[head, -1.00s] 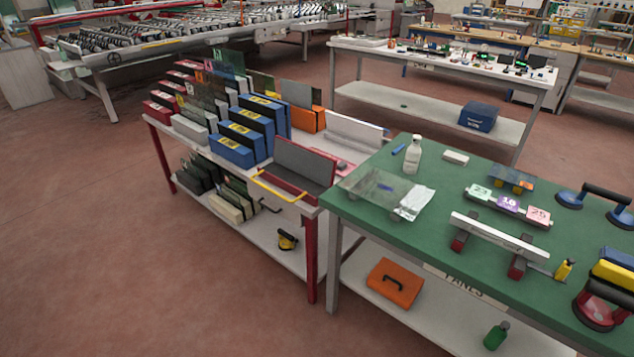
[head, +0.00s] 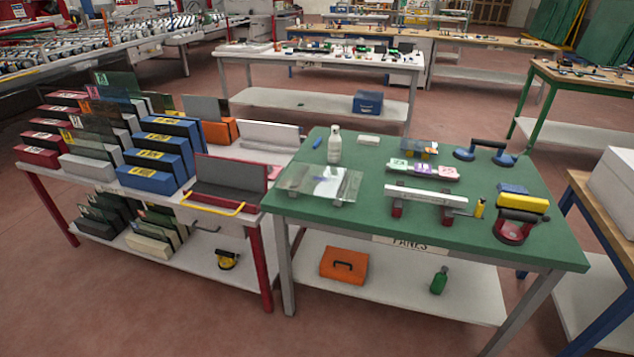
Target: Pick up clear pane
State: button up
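The clear pane (head: 350,186) is a see-through flat sheet at the left end of the green table (head: 400,232). It appears to rest slightly raised on small dark supports. A white sheet or cloth (head: 328,186) shows at the pane, and I cannot tell whether it lies on it or under it. My gripper is not in view.
A white bottle (head: 334,147) stands behind the pane. A white bar (head: 427,196) on red blocks and suction lifters (head: 514,228) are to the right. A rack table (head: 150,205) with colored slotted blocks adjoins at left. Floor (head: 150,310) in front is clear.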

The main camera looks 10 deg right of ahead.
aim_at(305, 177)
jog(key=i+j+z, duration=0.15)
jog(key=i+j, duration=0.2)
jog(key=i, duration=0.15)
jog(key=i+j+z, duration=0.2)
jog(key=i+j, duration=0.2)
jog(key=i+j+z, duration=0.15)
jog(key=i+j, duration=0.35)
jog(key=i+j+z, duration=0.2)
jog(key=i+j, duration=0.3)
jog(key=i+j+z, duration=0.15)
jog(key=i+j, duration=0.25)
jog(key=j, duration=0.25)
jog(key=k, duration=1.2)
